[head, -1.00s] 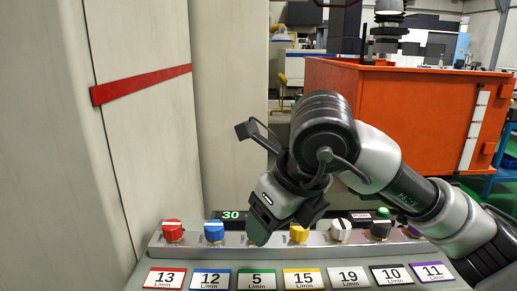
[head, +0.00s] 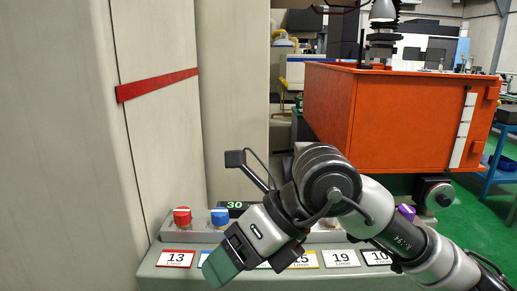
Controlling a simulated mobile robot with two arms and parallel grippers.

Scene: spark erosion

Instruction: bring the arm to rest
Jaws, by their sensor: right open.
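My right arm comes in from the lower right across a grey control panel (head: 160,272). Its right gripper (head: 222,266), with a green-grey finger showing, hangs over the panel's front row of flow labels. It is open, and I see nothing held in it. A red knob (head: 182,216) and a blue knob (head: 220,217) show on the panel to the left of the gripper. A purple knob (head: 406,212) shows behind the forearm. The other knobs and some labels are hidden by the arm. My left gripper is not in view.
A green display (head: 235,205) reads 30 behind the knobs. A large orange tank (head: 390,115) stands behind the panel at right. A pale cabinet wall with a red stripe (head: 157,85) rises close at left. Green floor (head: 470,215) lies open at right.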

